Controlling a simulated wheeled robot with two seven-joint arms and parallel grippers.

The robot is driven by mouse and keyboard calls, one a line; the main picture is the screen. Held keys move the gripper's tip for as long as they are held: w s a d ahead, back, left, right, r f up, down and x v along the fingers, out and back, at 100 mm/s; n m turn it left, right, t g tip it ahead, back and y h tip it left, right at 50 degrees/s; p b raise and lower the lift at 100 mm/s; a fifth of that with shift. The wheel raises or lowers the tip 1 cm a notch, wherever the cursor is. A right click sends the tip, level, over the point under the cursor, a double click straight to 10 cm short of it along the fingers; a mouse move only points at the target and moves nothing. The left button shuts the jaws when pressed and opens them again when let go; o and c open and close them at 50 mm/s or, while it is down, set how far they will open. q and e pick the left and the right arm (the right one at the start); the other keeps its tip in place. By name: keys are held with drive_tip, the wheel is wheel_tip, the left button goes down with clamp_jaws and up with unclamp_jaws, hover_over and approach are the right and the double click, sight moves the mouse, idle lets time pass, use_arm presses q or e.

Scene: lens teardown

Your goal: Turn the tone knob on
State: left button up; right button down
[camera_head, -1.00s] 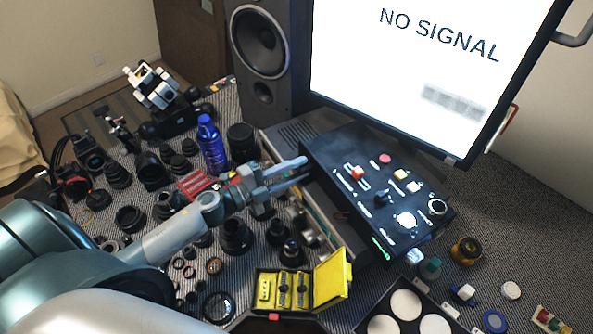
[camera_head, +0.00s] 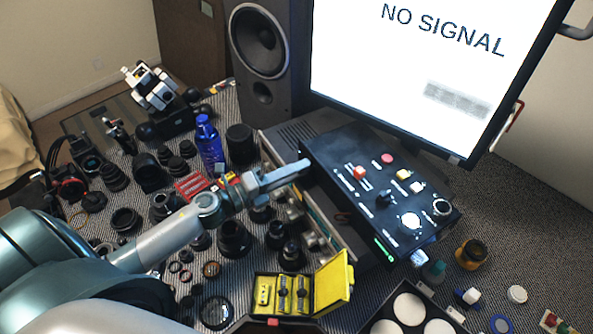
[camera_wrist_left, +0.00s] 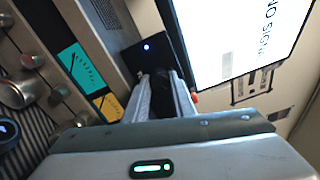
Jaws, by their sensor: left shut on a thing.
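The black control box (camera_head: 350,150) stands under the monitor, with several knobs and buttons on its sloped top. My left gripper (camera_head: 303,168) is at the box's left end, its fingers lined up one behind the other in the head view. In the left wrist view the gripper (camera_wrist_left: 162,75) is shut on a dark knob (camera_wrist_left: 161,101) in front of the box's dark end face (camera_wrist_left: 165,52), beside a small blue light (camera_wrist_left: 147,47). I take this to be the tone knob; I see no readable label. The fingers hide it in the head view. My right gripper is out of view.
The monitor (camera_head: 400,70) stands close behind the box, and a speaker (camera_head: 262,50) is at the back left. A blue bottle (camera_head: 209,145) and many lenses crowd the left of the table. An open yellow case (camera_head: 300,290) lies in front.

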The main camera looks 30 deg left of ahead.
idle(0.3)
use_arm(q)
drive_tip(key=o, duration=1.1)
drive_tip(key=shift+c, duration=0.2)
drive_tip(key=shift+s, duration=0.15)
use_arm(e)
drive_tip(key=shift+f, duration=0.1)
use_arm(q)
drive_tip(key=b+v, duration=0.6)
drive_tip(key=v, duration=1.1)
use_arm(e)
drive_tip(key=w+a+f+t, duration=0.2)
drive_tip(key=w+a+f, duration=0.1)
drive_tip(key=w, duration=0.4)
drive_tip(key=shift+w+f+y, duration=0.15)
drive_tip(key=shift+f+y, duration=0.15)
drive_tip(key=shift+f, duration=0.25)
use_arm(q)
drive_tip(key=shift+s, duration=0.1)
